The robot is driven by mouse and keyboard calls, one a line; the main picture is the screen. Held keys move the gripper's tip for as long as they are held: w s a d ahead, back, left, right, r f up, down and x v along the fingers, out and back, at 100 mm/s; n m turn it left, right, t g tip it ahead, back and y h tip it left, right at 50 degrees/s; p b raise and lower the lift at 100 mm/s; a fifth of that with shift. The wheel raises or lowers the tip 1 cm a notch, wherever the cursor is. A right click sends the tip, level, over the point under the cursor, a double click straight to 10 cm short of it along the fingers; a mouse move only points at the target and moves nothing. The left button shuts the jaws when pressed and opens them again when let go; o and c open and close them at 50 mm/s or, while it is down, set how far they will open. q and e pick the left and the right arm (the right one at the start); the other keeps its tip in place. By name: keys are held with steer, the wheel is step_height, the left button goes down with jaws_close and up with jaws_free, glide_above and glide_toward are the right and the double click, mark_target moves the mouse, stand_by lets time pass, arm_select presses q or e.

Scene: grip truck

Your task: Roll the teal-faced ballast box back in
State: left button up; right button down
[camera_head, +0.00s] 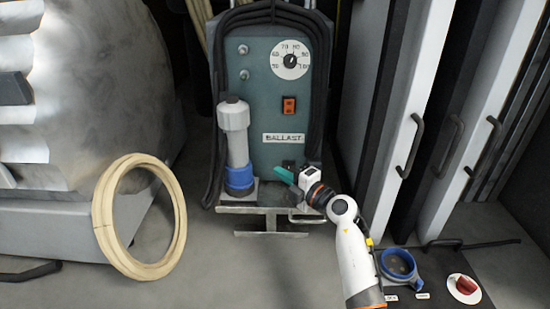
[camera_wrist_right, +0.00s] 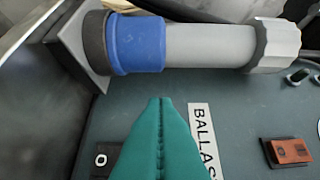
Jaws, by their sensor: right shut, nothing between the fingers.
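The teal-faced ballast box (camera_head: 258,105) stands upright in the middle of the head view, between the drum-like machine and the white doors. Its face has a BALLAST label (camera_head: 284,138), a dial (camera_head: 290,60) and an orange switch (camera_head: 289,105). My right gripper (camera_head: 284,175) is shut and empty, its teal fingers close to the lower face, by a small dark switch. In the right wrist view the shut fingers (camera_wrist_right: 160,105) point at the face (camera_wrist_right: 240,120), next to the label and a black switch marked O (camera_wrist_right: 103,160). Contact cannot be told. My left gripper is out of view.
A grey plug with a blue collar (camera_head: 236,145) stands at the box's front left. A metal footplate (camera_head: 270,212) juts out below. White doors with handles (camera_head: 412,145), a blue socket (camera_head: 398,265) and a red knob (camera_head: 465,286) are right.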

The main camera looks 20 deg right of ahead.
mark_target(280, 152)
steer(key=w, duration=0.6)
steer(key=shift+w+d, duration=0.3)
steer(key=shift+w, duration=0.1)
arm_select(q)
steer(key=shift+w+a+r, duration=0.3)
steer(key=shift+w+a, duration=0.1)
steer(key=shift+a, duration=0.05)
arm_select(e)
steer(key=shift+w+d+r, duration=0.1)
steer(key=shift+w+d, duration=0.2)
steer(key=shift+w, duration=0.25)
steer(key=w, duration=0.1)
steer(key=w+d+b, duration=0.1)
steer(key=shift+w+d, duration=0.15)
steer(key=shift+w, duration=0.25)
steer(key=shift+d+r, duration=0.1)
steer(key=shift+r, duration=0.1)
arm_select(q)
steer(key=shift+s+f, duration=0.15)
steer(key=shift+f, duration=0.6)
arm_select(e)
steer(key=shift+r, duration=0.1)
